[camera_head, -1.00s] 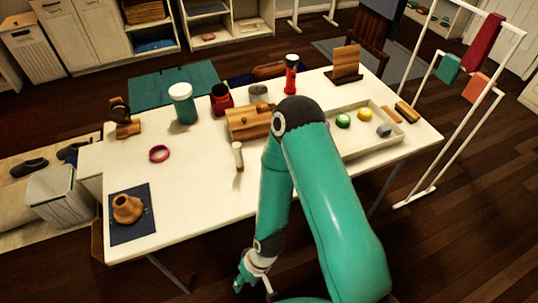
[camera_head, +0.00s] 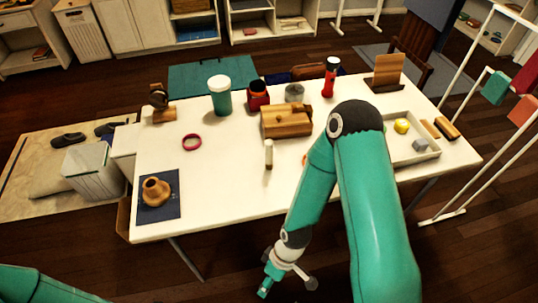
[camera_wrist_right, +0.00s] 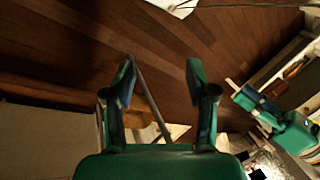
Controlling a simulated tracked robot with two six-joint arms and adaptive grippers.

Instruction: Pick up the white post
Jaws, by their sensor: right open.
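The white post (camera_head: 268,154) stands upright on the white table, near its front middle; it is small and slim with a paler top. My right gripper (camera_head: 288,286) hangs low in front of the table's near edge, below and apart from the post. In the right wrist view my right gripper (camera_wrist_right: 160,72) has its two fingers wide apart with nothing between them. I cannot make out the post in that view. Part of my left arm shows at the lower left of the head view, but its gripper is out of frame.
On the table (camera_head: 225,205), a wooden box (camera_head: 286,122) sits behind the post, a pink ring (camera_head: 191,142) to its left, and a brown vase (camera_head: 155,191) on a dark mat at front left. A tray (camera_head: 425,156) is at right. The table's front middle is clear.

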